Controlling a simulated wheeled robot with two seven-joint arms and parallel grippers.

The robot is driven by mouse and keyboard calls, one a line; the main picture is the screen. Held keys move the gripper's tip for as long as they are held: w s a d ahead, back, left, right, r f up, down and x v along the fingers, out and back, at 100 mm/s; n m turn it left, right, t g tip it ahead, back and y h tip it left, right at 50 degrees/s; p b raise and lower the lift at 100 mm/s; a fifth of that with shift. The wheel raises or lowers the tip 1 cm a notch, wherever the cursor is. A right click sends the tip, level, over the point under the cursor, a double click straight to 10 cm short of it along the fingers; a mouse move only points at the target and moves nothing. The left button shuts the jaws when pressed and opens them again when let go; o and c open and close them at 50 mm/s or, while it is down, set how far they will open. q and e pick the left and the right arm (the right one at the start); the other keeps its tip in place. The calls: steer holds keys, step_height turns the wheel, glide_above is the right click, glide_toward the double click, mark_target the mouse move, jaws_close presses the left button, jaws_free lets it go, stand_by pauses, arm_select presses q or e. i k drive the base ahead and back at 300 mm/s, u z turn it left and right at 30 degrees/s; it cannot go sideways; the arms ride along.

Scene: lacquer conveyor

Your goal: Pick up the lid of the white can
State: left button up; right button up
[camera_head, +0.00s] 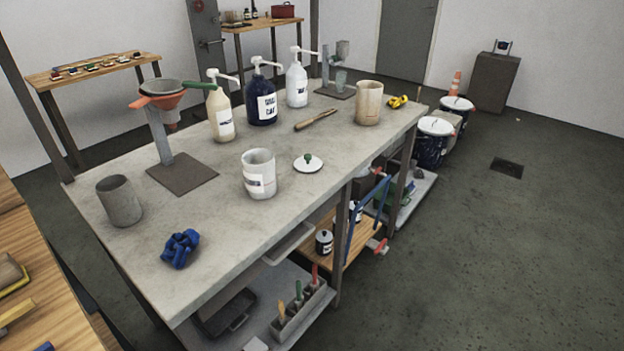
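The white can (259,181) stands upright and open on the grey workbench, near its front edge. It has a label on its side. A round white lid (307,166) with a dark green knob lies flat on the bench just right of the can, apart from it. Neither of my grippers shows in the head view.
A grey cup (119,201) and a blue crumpled cloth (180,248) are at the bench's left end. A funnel stand (176,170), pump bottles (262,100), a wooden stick (318,119) and a beige pot (368,104) stand or lie farther back. The bench top around the lid is clear.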

mark_target(307, 162)
steer(key=k, duration=1)
steer(key=z, duration=0.95)
steer(key=i, duration=2.05)
steer(key=u, duration=0.95)
